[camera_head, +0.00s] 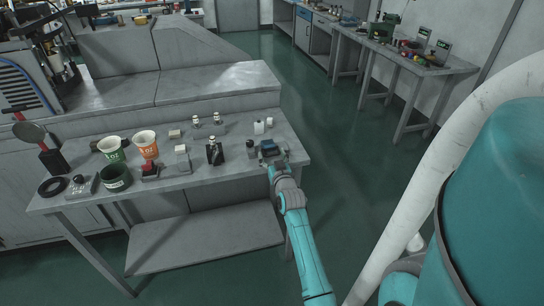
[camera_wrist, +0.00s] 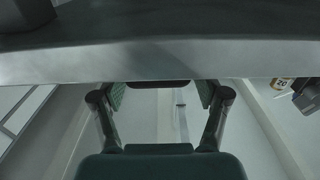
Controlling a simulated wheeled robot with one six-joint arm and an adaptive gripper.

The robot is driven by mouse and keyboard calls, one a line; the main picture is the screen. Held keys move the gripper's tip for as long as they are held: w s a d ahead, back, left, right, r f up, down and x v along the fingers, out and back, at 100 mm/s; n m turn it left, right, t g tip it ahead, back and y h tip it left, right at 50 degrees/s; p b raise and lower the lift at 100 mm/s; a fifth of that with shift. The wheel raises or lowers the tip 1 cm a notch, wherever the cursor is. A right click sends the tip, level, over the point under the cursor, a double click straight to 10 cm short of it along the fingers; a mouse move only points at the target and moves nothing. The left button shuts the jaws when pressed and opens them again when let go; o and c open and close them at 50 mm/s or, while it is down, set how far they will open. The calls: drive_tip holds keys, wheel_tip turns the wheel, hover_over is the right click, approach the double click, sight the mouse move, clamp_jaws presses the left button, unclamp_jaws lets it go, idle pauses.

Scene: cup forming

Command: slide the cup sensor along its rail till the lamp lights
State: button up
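My gripper (camera_head: 270,148) is over the right end of the grey workbench (camera_head: 205,180), beside a small dark block (camera_head: 250,148) to its left. In the wrist view my gripper (camera_wrist: 160,92) has its two fingers wide apart, with a grey edge across the picture in front of them. A dark reddish piece (camera_wrist: 158,83) shows partly between the fingertips; I cannot tell what it is. I cannot make out for sure which bench part is the cup sensor, its rail or the lamp. A black upright device (camera_head: 214,153) stands left of my gripper. No lit lamp is clear.
A small white bottle (camera_head: 258,128) stands behind my gripper. The green floor (camera_head: 360,190) to the right is clear.

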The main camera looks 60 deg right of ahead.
drive_tip(key=c, duration=1.1)
drive_tip(key=shift+w+a, duration=0.15)
drive_tip(key=shift+w, duration=0.05)
drive_tip(key=o, duration=1.4)
drive_tip(key=shift+s, duration=0.1)
drive_tip(key=v, duration=1.2)
